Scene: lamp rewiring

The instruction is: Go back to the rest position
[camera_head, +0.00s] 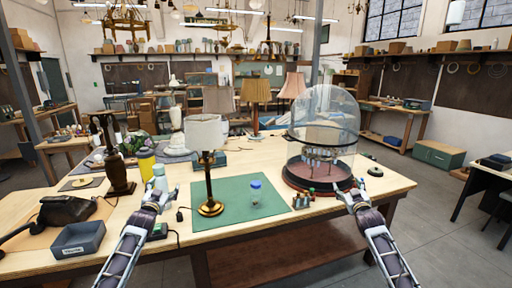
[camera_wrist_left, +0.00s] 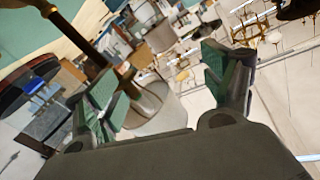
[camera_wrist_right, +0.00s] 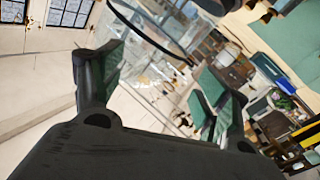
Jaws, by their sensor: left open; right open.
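My left gripper (camera_head: 160,190) is at the table's front edge, left of the brass lamp. In the left wrist view its two green-padded fingers (camera_wrist_left: 165,90) are spread apart with nothing between them. My right gripper (camera_head: 350,190) is at the front right, just in front of the glass dome's base. In the right wrist view its fingers (camera_wrist_right: 160,85) are also apart and empty. The lamp (camera_head: 208,165) with a white shade stands upright on the green mat (camera_head: 234,214), clear of both grippers.
A glass dome (camera_head: 324,125) on a dark red round base stands on the table's right. A grey tray (camera_head: 78,240) and a black telephone (camera_head: 65,210) lie at the left. Bottles and lamps crowd the back. The floor (camera_head: 445,230) to the right is open.

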